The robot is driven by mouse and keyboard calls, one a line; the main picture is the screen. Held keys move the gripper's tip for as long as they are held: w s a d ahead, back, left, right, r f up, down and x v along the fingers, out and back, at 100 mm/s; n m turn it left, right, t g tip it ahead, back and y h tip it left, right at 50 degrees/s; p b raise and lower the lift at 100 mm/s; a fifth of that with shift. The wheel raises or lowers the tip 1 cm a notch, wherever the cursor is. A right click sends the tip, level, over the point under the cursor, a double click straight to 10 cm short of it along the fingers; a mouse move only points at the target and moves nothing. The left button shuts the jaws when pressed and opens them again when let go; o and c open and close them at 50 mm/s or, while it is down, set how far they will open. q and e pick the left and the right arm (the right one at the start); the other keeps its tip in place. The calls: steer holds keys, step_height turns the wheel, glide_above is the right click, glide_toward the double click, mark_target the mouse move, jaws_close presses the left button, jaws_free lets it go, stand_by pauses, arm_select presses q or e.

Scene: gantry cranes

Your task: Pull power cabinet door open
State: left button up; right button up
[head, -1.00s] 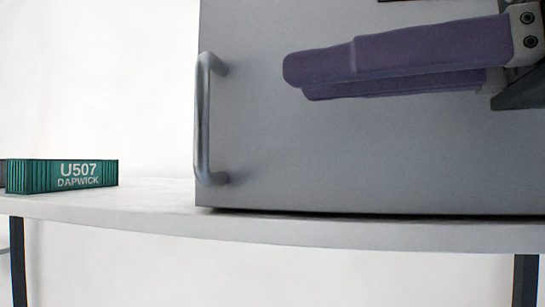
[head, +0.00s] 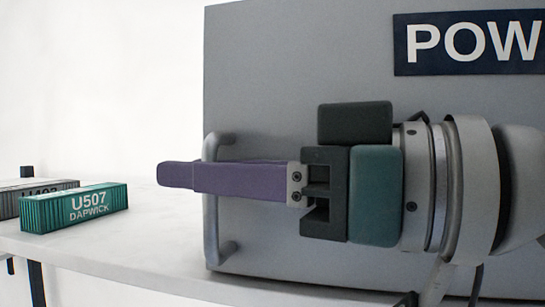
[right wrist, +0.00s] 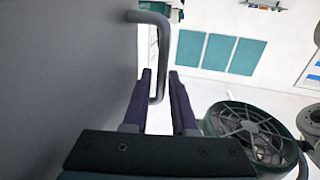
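The grey power cabinet (head: 270,80) stands on a white table, its front face looking closed. Its grey bar handle (head: 211,225) is upright at the left edge of that face. My right gripper (head: 172,175) reaches leftward across the handle, with a purple finger in front of the bar and its tip past it. In the right wrist view the two fingers (right wrist: 161,78) are apart, and the handle (right wrist: 163,45) runs down between them, nearer the left finger. Contact cannot be told. The other finger is hidden in the head view. My left gripper is in neither view.
A green container (head: 80,207) marked U507 and a grey container (head: 12,200) lie on the white table (head: 150,240) left of the cabinet. A dark sign (head: 470,42) reading POW is on the cabinet face. The table between containers and handle is clear.

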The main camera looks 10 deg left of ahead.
steer(key=shift+c, duration=0.2)
jaws_close()
stand_by(1.1)
